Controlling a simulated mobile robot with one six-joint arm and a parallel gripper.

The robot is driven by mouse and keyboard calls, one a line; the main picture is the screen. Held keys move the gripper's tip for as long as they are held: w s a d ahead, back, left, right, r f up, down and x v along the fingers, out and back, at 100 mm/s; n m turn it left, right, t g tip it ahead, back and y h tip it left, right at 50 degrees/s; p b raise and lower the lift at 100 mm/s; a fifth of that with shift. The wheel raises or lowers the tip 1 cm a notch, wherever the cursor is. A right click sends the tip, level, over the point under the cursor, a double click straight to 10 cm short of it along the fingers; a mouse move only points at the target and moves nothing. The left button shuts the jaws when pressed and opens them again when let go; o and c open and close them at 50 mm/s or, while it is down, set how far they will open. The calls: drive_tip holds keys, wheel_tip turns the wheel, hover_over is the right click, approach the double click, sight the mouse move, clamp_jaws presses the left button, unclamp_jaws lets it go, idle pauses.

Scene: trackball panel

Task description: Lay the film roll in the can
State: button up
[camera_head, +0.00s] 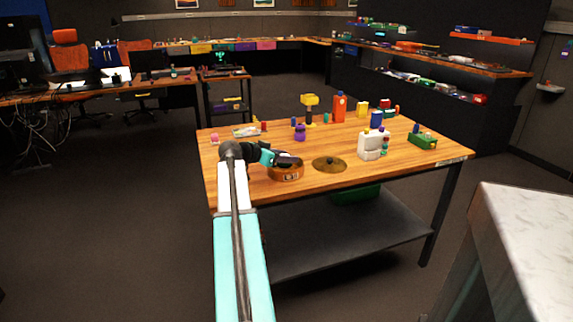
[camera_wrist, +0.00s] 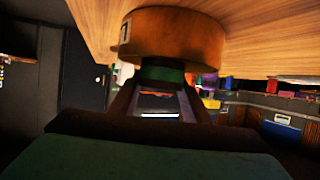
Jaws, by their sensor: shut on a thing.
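The can (camera_head: 285,174) is a round orange-brown tin with a pale label, standing on the wooden table near its front edge. My gripper (camera_head: 278,159) is at the can's top, reaching in from the left. In the wrist view, which looks upside down, my gripper (camera_wrist: 160,95) is shut on a dark round piece with a green band, apparently the film roll (camera_wrist: 163,72). The roll is at the mouth of the can (camera_wrist: 180,35). I cannot tell whether it is inside the rim or just above it. The fingers hide part of it.
A flat brass-coloured disc (camera_head: 329,164) lies right of the can.

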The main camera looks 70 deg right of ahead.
sight(286, 165)
drive_tip(key=shift+w+d, duration=0.1)
drive_tip(key=shift+d, duration=0.55)
drive_tip(key=shift+f, duration=0.15)
drive_tip(key=shift+f, duration=1.6)
drive_tip(key=shift+f+b, duration=0.25)
drive_tip(key=shift+b, duration=0.2)
drive_tip(key=o, duration=1)
drive_tip(key=shift+a, duration=0.1)
drive_tip(key=shift+o, duration=0.2)
drive_tip(key=shift+f, duration=0.1)
